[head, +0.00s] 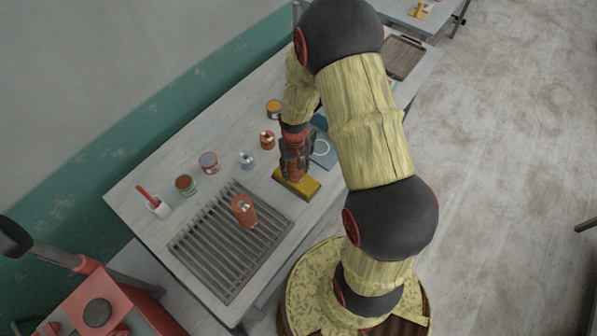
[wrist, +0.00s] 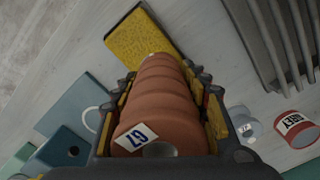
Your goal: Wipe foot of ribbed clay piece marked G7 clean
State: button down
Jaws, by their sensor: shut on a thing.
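My gripper (head: 296,168) is shut on a ribbed terracotta clay piece (wrist: 162,100), with fingers on both sides of it. A white tag reading G7 (wrist: 135,137) is on its near end, beside a round pale spot. The far end, its foot, points down at a yellow sponge-like block (head: 297,184) on the table. In the wrist view this block (wrist: 140,36) lies right at the piece's far end. The foot's face is hidden, and I cannot tell whether it touches the block.
A slatted rack (head: 196,238) holds another clay piece (head: 243,209) at front left. A blue-grey item (head: 324,154) lies close right.

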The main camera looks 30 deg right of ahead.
jog(key=shift+w+a, duration=0.3)
jog(key=shift+w, duration=0.6)
jog(key=shift+w+a, duration=0.3)
jog(key=shift+w, duration=0.55)
jog(key=shift+s+d, duration=0.45)
jog(key=shift+s, duration=0.8)
jog(key=shift+s+d, duration=0.45)
jog(key=shift+s, duration=0.8)
jog(key=shift+s+d, duration=0.45)
jog(key=shift+s, duration=0.8)
jog(key=shift+w, duration=0.1)
jog(key=shift+w+a+b, duration=0.15)
jog(key=shift+w+a, duration=0.3)
jog(key=shift+w, duration=0.8)
jog(key=shift+w+a+b, duration=0.1)
jog(key=shift+w+a, duration=0.35)
jog(key=shift+w, duration=0.75)
jog(key=shift+w+a+b, duration=0.15)
jog(key=shift+w+a, duration=0.3)
jog(key=shift+w, duration=0.8)
jog(key=shift+s, duration=0.1)
jog(key=shift+s+d+p, duration=0.1)
jog(key=shift+s+d, duration=0.35)
jog(key=shift+s, duration=0.8)
jog(key=shift+s+d+p, duration=0.15)
jog(key=shift+s+d, duration=0.3)
jog(key=shift+s, duration=0.75)
jog(key=shift+s+d+p, duration=0.1)
jog(key=shift+s+d, duration=0.35)
jog(key=shift+s, duration=0.8)
